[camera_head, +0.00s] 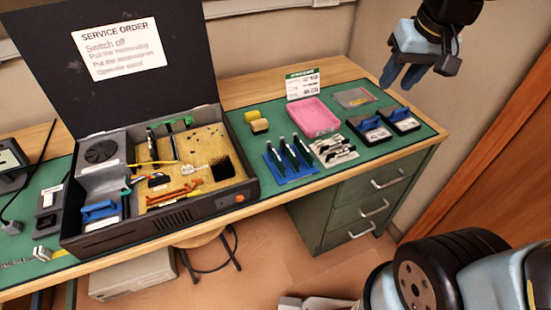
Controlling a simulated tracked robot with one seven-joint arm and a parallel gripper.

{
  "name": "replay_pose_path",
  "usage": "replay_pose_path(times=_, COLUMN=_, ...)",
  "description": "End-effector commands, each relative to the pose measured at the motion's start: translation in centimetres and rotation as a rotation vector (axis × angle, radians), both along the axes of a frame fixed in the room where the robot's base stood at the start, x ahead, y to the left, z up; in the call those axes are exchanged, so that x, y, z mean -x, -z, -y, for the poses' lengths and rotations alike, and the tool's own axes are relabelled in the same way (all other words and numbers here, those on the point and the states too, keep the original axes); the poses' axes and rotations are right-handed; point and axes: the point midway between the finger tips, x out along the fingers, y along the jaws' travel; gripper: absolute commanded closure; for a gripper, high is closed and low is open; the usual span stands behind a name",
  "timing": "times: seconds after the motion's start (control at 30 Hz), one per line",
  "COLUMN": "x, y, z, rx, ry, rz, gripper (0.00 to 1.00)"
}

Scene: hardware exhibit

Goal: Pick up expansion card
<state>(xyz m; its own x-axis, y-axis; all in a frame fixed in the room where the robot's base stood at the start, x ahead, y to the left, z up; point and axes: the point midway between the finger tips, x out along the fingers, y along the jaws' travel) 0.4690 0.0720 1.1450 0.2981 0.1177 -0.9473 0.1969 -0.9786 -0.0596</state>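Several upright cards with dark faces and pale edges stand in a blue rack (272,168) on the green mat, right of the open computer case. I take these to be expansion cards (298,148), but their details are too small to confirm. My gripper (396,86) hangs at the upper right, above and beyond the right end of the bench, well apart from the rack. Its two blue fingers point down with a gap between them, and nothing shows between them.
The open case (150,222) has its lid up with a service order sheet (118,50). A pink tray (314,117), yellow sponge (251,116), metal brackets (334,150) and blue-handled drives (369,130) lie around the rack. Green drawers (350,200) stand below.

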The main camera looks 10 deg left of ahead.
Motion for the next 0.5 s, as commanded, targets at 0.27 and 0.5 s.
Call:
replay_pose_path(times=0.27, x=-3.7, y=4.3, z=-7.7, rx=0.028, ry=-0.135, rz=-0.120, gripper=0.63)
replay_pose_path(times=0.5, x=-4.9, y=9.0, z=-14.9, rx=0.080, ry=-0.241, rz=-0.206, gripper=0.63)
